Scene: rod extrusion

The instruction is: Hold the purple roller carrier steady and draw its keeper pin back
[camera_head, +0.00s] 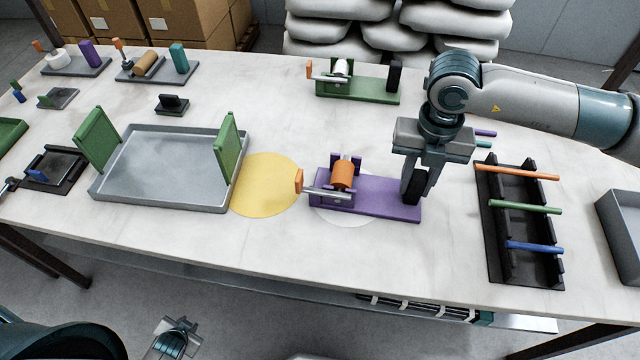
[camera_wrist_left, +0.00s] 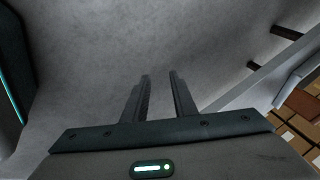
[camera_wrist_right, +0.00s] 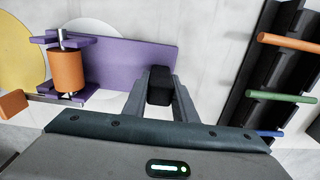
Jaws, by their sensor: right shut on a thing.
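The purple roller carrier (camera_head: 385,200) lies on the table, partly over a white disc. An orange roller (camera_head: 342,176) sits between its uprights at the left end. A metal keeper pin (camera_head: 325,193) with an orange grip (camera_head: 299,181) sticks out to the left; the grip also shows in the right wrist view (camera_wrist_right: 13,104). My right gripper (camera_head: 413,192) is shut on the black upright block (camera_wrist_right: 160,86) at the carrier's right end. My left gripper (camera_head: 174,340) is open and empty, low over the floor in front of the table; the left wrist view shows a gap between its fingers (camera_wrist_left: 159,76).
A yellow disc (camera_head: 265,185) and a grey tray with green end plates (camera_head: 160,202) lie left of the carrier. A black rack (camera_head: 495,233) with coloured rods stands right. A green carrier (camera_head: 365,88) stands behind. Table in front of the purple carrier is clear.

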